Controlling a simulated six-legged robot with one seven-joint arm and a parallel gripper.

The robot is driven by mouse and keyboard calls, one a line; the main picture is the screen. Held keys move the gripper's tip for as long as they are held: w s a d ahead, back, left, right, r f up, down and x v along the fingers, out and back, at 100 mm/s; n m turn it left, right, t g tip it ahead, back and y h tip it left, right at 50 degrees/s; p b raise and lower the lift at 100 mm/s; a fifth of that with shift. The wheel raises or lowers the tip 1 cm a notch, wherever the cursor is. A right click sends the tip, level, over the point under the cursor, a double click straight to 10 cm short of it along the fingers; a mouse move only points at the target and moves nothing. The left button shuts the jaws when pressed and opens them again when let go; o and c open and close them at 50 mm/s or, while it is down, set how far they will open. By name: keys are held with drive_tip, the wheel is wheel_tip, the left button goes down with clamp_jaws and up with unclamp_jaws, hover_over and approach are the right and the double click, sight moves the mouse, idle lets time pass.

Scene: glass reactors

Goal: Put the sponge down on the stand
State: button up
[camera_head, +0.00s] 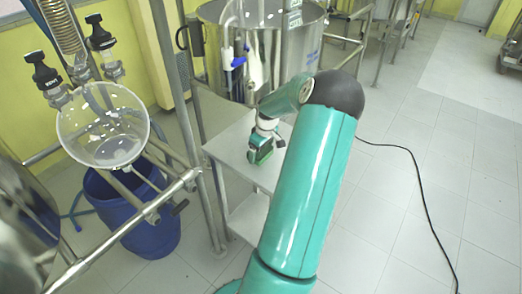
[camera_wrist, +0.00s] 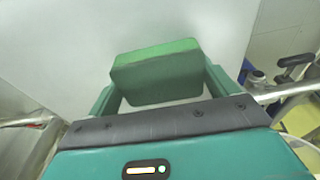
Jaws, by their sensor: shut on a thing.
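In the wrist view my gripper (camera_wrist: 160,95) is shut on a green sponge (camera_wrist: 157,72), which sits between its two fingers. In the head view my gripper (camera_head: 261,150) hangs at the end of my teal arm, over the pale top of the stand (camera_head: 233,150). The sponge is small and dark there, and I cannot tell whether it touches the stand. In the wrist view the pale stand surface (camera_wrist: 75,45) fills the area behind the sponge.
A round glass vessel (camera_head: 103,125) on a metal frame stands at the left, above a blue barrel (camera_head: 140,225). A large steel tank (camera_head: 265,45) is behind the stand. A black cable (camera_head: 420,190) lies on the tiled floor at the right, which is otherwise mostly clear.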

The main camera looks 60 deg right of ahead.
sight(265, 152)
drive_tip(key=o, duration=0.9)
drive_tip(key=shift+f, duration=0.1)
drive_tip(key=r, duration=0.4)
drive_tip(key=s+r, duration=0.1)
drive_tip(key=r, duration=0.7)
drive_tip(key=shift+s+a+r, duration=0.15)
drive_tip(key=shift+s, duration=0.25)
